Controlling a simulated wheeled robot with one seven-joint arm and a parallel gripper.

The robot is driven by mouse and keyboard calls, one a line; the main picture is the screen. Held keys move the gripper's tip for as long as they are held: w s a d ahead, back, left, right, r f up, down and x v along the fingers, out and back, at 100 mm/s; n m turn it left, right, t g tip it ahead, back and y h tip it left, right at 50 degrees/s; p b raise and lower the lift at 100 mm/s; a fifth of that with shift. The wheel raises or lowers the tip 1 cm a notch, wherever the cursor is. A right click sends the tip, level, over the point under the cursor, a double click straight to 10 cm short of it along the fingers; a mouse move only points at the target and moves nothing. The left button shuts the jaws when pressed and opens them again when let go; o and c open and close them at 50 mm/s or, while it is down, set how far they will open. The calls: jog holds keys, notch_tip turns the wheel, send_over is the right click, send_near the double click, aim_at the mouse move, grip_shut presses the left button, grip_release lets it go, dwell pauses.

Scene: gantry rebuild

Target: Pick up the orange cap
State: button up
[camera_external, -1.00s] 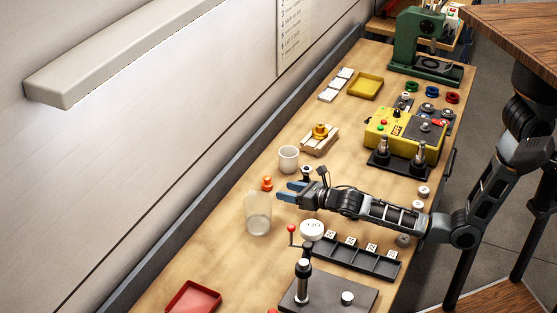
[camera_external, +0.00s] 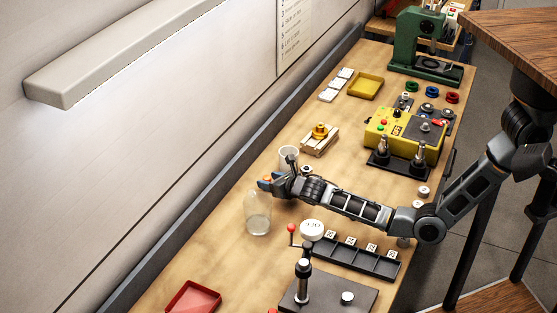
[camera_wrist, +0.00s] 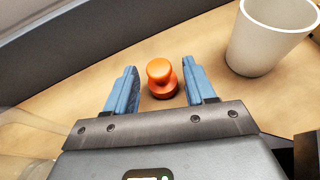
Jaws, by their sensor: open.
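The orange cap (camera_wrist: 161,79) stands upright on the wooden bench, between the two blue fingers of my gripper (camera_wrist: 160,92) in the wrist view. A gap shows on both sides of it, narrower on the right finger's side. My gripper is open. In the external view my gripper (camera_external: 268,182) is low over the bench, and only a bit of the orange cap (camera_external: 267,177) shows at its fingertips.
A white cup (camera_wrist: 268,38) stands just right of the gripper in the wrist view. A clear jar (camera_external: 257,213) stands in front of the gripper in the external view. A wooden block with a yellow knob (camera_external: 320,140) lies farther back. The wall edge runs behind the cap.

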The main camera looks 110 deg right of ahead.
jog(key=shift+b+x, duration=0.55)
jog(key=shift+x, duration=0.25)
jog(key=c, duration=0.9)
